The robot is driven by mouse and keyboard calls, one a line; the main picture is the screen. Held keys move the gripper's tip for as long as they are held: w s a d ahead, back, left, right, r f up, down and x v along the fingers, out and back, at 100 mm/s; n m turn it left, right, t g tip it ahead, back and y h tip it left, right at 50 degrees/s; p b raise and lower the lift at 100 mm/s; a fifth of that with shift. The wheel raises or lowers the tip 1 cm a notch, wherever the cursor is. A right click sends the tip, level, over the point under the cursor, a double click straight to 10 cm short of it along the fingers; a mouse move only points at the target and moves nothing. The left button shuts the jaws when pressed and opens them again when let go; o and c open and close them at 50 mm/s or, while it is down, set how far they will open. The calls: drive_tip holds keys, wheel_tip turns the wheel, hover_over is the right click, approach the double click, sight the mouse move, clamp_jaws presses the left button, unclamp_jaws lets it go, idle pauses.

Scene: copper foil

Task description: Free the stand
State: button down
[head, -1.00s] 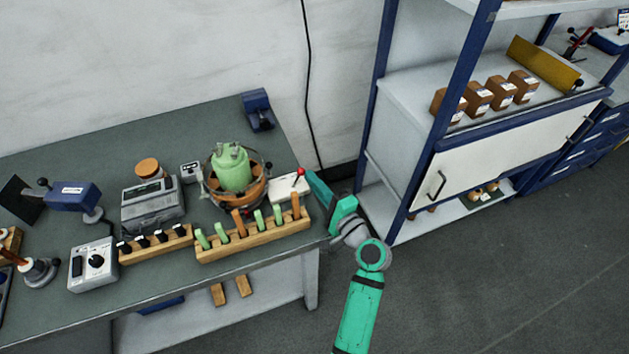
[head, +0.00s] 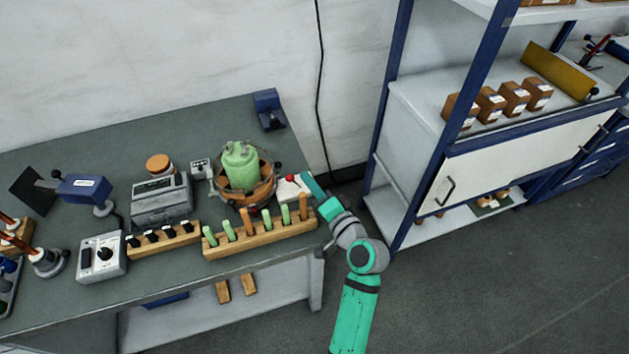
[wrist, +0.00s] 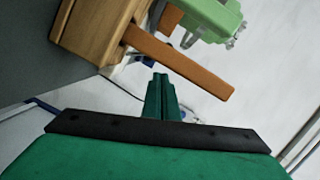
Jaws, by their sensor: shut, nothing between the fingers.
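The stand appears to be the round brown holder (head: 262,190) on the bench, with a green canister (head: 241,168) upright in it. To its right is a small white box (head: 284,192) with a red-knobbed lever (head: 290,179). My gripper (head: 306,178) is at the box's right side, partly hiding it; contact cannot be told. In the wrist view my gripper (wrist: 161,82) is shut and empty. An orange-brown peg (wrist: 185,65) sticks out of a wooden block there, close by the fingertips. Part of the green canister (wrist: 215,15) shows behind.
A wooden rack (head: 260,243) with green and orange pegs stands in front of the stand, close to my wrist. Instruments (head: 160,197) fill the bench to the left. A blue device (head: 268,108) stands at the back. A blue-framed shelf (head: 440,150) is to the right.

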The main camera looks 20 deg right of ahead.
drive_tip(key=shift+s+d+r, duration=0.15)
drive_tip(key=shift+d+r, duration=0.1)
drive_tip(key=shift+d, duration=0.15)
drive_tip(key=d+r+v, duration=0.1)
drive_tip(key=r+v, duration=0.1)
drive_tip(key=v, duration=1)
drive_tip(key=shift+d+r, duration=0.1)
